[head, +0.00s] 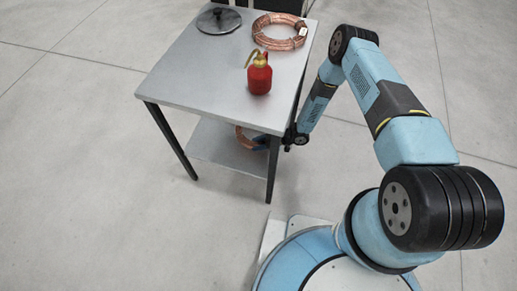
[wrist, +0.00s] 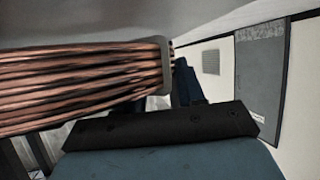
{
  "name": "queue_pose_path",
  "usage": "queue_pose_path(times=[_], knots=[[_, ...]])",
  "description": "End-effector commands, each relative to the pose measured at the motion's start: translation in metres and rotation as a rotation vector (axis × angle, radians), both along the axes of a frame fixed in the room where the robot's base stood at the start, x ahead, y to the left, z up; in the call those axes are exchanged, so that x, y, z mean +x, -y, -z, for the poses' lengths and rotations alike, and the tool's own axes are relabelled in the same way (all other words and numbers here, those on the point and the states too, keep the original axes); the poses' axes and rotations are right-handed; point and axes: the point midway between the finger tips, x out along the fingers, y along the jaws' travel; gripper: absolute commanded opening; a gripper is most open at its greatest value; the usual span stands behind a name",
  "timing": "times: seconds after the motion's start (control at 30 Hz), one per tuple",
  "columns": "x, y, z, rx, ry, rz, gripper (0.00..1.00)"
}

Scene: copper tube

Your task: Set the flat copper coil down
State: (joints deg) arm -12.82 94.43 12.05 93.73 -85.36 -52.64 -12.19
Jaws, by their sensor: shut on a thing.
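A flat copper coil (head: 241,136) shows partly under the tabletop, above the lower shelf (head: 215,150) of the table. The tabletop hides much of it. My gripper (head: 262,143) reaches in from the right past a table leg and is shut on the coil's near right side. In the wrist view the stacked copper turns (wrist: 75,85) fill the left side, with a grey band around them, just above my black finger (wrist: 165,128). I cannot tell whether the coil touches the shelf.
On the tabletop (head: 190,80) are a second copper coil (head: 262,42) with a white tag, a red can (head: 259,80) with a brass-coloured top, and a dark round disc (head: 218,20). Black table legs (head: 272,172) stand close to my gripper. The front-left shelf part is bare.

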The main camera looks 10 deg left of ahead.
Motion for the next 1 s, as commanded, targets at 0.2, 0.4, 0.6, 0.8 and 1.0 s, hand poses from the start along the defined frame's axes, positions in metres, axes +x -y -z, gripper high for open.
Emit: queue_pose_path(times=[0.2, 0.4, 0.6, 0.8, 1.0], knots=[[-0.004, -0.008, 0.016, 0.001, 0.001, 0.0, 0.0], [-0.003, -0.007, 0.037, 0.0, 0.002, -0.001, 0.0], [-0.003, -0.007, 0.039, 0.0, 0.0, 0.0, 0.0], [-0.004, -0.006, 0.04, -0.002, -0.002, 0.0, 0.54], [-0.004, -0.006, 0.039, -0.001, -0.001, 0.0, 0.64]])
